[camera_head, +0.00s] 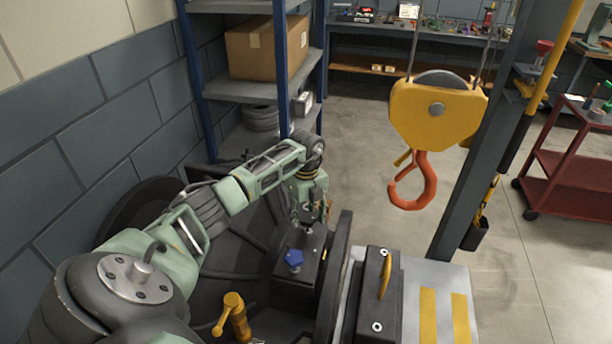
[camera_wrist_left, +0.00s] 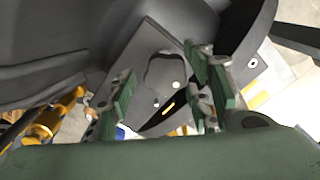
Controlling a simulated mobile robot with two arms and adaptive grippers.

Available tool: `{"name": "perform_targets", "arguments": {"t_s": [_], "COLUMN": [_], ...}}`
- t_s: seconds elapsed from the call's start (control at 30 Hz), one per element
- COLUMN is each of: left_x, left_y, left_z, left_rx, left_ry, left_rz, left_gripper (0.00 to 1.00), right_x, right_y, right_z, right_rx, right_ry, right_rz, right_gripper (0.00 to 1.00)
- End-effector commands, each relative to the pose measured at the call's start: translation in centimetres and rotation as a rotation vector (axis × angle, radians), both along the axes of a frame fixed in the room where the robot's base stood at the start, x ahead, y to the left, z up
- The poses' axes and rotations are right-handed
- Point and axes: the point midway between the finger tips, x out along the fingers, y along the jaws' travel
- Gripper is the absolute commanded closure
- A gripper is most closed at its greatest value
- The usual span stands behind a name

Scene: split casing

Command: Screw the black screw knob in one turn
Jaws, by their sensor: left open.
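My left gripper (camera_head: 312,212) is over the far end of a dark block (camera_head: 297,291) on the casing. In the left wrist view my left gripper (camera_wrist_left: 165,98) has its green-padded fingers apart. Between and beyond them is a dark lobed shape (camera_wrist_left: 164,68) against a grey plate, which looks like the black screw knob. I cannot tell whether the fingers touch it. In the head view the gripper hides that spot. My right gripper is not in view.
A second dark block with a yellow handle (camera_head: 385,275) stands to the right. A yellow lever (camera_head: 233,315) rises in front. An orange hook (camera_head: 413,182) hangs from a yellow pulley block (camera_head: 437,108) at right. Shelves (camera_head: 250,85) stand behind the arm.

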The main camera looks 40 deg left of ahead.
Motion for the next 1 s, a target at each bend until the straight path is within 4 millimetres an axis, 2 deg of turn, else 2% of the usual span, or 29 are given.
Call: {"name": "perform_targets", "arguments": {"t_s": [0.07, 0.17, 0.6, 1.0], "left_x": [0.0, 0.0, -0.1, -0.2], "left_y": [0.0, 0.0, 0.0, 0.2], "left_z": [0.0, 0.0, 0.0, -0.2], "left_rx": [0.0, 0.0, 0.001, 0.003], "left_ry": [0.0, 0.0, 0.003, 0.006], "left_rz": [0.0, 0.0, 0.0, -0.082], "left_gripper": [0.53, 0.55, 0.93, 0.93], "right_x": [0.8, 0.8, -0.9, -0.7], "right_y": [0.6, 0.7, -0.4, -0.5], "right_z": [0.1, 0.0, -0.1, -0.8], "right_rx": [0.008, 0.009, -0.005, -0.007], "right_ry": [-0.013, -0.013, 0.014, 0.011], "right_rz": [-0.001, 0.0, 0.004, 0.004], "right_gripper": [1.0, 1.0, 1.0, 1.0]}}
